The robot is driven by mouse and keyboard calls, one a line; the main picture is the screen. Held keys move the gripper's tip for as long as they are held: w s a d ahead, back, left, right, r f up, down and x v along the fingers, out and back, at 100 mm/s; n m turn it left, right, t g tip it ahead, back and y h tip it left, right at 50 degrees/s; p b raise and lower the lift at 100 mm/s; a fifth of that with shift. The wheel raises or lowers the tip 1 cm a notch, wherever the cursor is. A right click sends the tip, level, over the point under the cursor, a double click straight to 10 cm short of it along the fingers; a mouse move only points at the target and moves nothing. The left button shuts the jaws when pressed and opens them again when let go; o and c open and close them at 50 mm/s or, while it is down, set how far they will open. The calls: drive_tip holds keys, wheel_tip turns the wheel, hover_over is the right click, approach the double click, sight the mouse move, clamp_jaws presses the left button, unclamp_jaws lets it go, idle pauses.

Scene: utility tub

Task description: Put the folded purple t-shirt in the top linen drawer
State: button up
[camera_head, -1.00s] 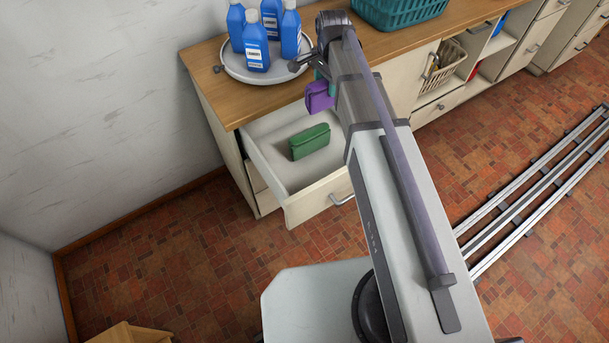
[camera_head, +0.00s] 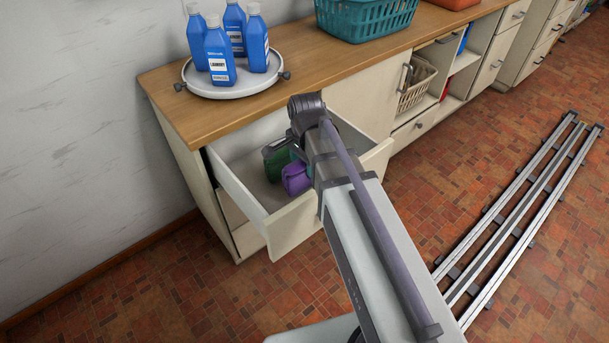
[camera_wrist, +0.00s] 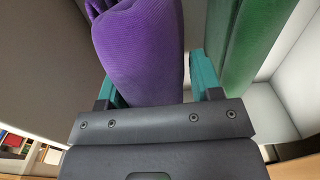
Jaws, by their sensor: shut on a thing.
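The folded purple t-shirt (camera_head: 296,178) is at the open top drawer (camera_head: 292,226), low inside its walls. My gripper (camera_wrist: 155,88) is shut on the purple t-shirt, which fills the space between its teal fingers in the wrist view (camera_wrist: 140,50). In the head view my arm hides the fingers and part of the shirt. A folded green cloth (camera_head: 276,160) stands in the drawer beside the purple shirt; it also shows at the right of the wrist view (camera_wrist: 258,38). I cannot tell whether the purple shirt touches the drawer floor.
On the wooden counter (camera_head: 300,62) above the drawer stand a round tray (camera_head: 232,90) with several blue bottles (camera_head: 219,55) and a teal basket (camera_head: 365,18). A wicker basket (camera_head: 416,85) sits in an open compartment to the right. Rails (camera_head: 520,215) run along the tiled floor.

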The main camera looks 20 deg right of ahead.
wheel_tip(320, 180, down, 3)
drive_tip(key=shift+f+b, duration=0.1)
drive_tip(key=shift+b, duration=0.8)
drive_tip(key=shift+r, duration=0.25)
drive_tip(key=shift+f, duration=0.15)
drive_tip(key=o, duration=1)
